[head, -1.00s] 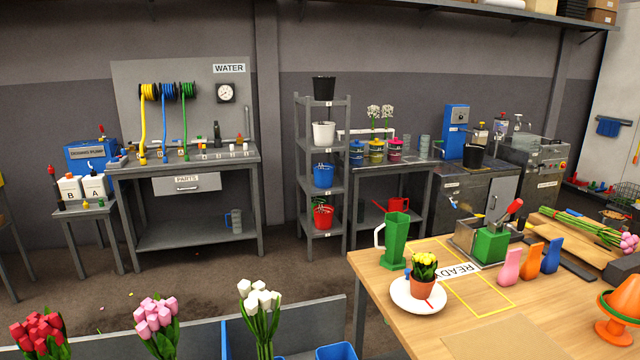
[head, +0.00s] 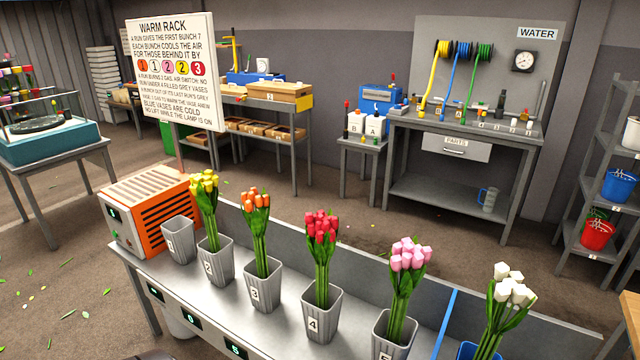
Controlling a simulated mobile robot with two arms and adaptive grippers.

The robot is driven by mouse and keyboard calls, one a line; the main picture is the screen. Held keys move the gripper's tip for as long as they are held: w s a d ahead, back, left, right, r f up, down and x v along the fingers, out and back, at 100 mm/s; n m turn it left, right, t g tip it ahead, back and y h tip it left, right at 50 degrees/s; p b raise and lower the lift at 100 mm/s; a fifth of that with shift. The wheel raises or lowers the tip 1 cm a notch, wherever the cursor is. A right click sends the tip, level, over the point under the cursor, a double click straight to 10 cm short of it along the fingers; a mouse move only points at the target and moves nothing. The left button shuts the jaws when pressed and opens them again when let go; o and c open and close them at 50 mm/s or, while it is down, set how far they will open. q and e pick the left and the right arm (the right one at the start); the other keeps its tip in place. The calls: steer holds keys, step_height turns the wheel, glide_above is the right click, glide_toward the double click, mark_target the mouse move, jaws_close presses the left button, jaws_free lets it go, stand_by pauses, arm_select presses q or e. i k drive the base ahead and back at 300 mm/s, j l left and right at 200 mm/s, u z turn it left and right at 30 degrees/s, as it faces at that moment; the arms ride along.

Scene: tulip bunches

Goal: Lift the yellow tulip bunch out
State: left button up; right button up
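The yellow tulip bunch (head: 206,205) stands upright in the grey vase marked 2 (head: 216,262) on the metal rack bench. Its stems go down into the vase, and their lower ends are hidden. The grey vase marked 1 (head: 179,241), beside it, holds no flowers. An orange and white heater box (head: 150,212) stands at the left end of the row. Neither of my grippers shows in the head view.
Orange (head: 256,225), red (head: 322,250), pink (head: 405,275) and white (head: 505,300) tulip bunches stand in vases to the right. A blue divider (head: 446,322) separates the white bunch. The warm rack sign (head: 175,72) rises behind the heater.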

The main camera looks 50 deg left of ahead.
mark_target(203, 186)
steer(key=u, duration=2.2)
steer(key=i+j, duration=0.1)
